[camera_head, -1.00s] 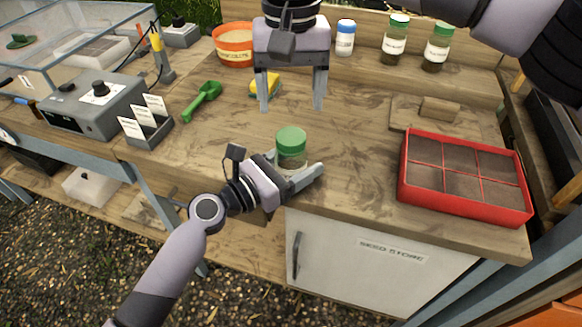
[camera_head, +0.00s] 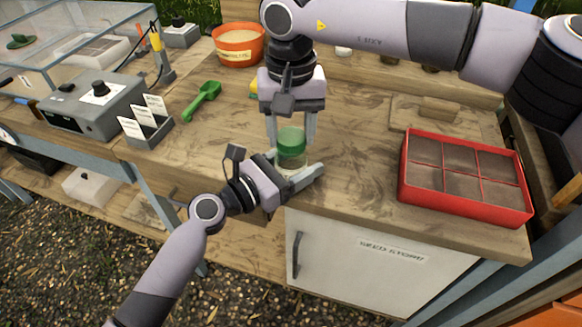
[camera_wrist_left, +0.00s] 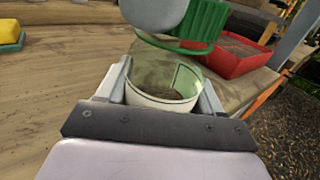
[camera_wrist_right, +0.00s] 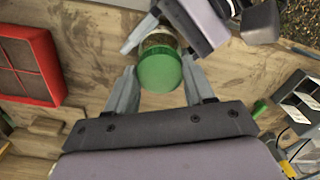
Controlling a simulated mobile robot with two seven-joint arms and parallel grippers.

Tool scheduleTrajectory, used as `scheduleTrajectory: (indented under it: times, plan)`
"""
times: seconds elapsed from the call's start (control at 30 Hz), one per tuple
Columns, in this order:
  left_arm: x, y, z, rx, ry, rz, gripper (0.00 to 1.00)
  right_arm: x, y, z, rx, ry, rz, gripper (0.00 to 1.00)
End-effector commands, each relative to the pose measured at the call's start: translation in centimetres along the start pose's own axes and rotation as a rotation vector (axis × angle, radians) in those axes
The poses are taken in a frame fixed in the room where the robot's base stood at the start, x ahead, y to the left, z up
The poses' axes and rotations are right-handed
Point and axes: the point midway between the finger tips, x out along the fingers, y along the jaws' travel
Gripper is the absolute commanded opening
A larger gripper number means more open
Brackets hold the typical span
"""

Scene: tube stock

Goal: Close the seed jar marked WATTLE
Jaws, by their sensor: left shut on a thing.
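A glass jar with a green lid (camera_head: 291,141) stands at the bench's front edge. My left gripper (camera_head: 297,176) is shut on its glass body, which shows in the left wrist view (camera_wrist_left: 160,85). The lid sits on top; whether it is seated or loose I cannot tell. My right gripper (camera_head: 291,128) points down from above, with one finger on each side of the lid. In the right wrist view the lid (camera_wrist_right: 160,70) lies between the fingertips, very close to both; contact is unclear. No label reading WATTLE is legible on the jar.
A red divided tray (camera_head: 465,212) stands to the right, with a wooden board (camera_head: 410,112) behind it. A green scoop (camera_head: 203,98), card holder (camera_head: 146,132) and orange tub (camera_head: 238,57) are to the left and back. My right arm mostly hides the jars at the back.

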Motion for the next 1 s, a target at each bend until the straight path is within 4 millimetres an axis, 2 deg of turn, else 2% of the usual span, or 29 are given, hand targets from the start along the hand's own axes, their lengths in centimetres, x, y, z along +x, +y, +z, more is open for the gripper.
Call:
scheduleTrajectory:
  times: [0.23, 0.37, 1.0]
  plan:
    - [-0.01, 0.03, 0.01, -0.001, -0.001, 0.001, 0.00, -0.02, 0.04, -0.02, 0.009, 0.000, 0.001, 0.15]
    - [-0.01, 0.03, 0.01, -0.001, -0.001, 0.001, 0.00, -0.02, 0.04, -0.02, 0.106, 0.000, 0.001, 0.15]
    - [-0.02, 0.06, 0.01, -0.001, 0.000, 0.002, 0.00, 0.05, 0.07, 0.02, 1.128, 0.000, 0.002, 0.15]
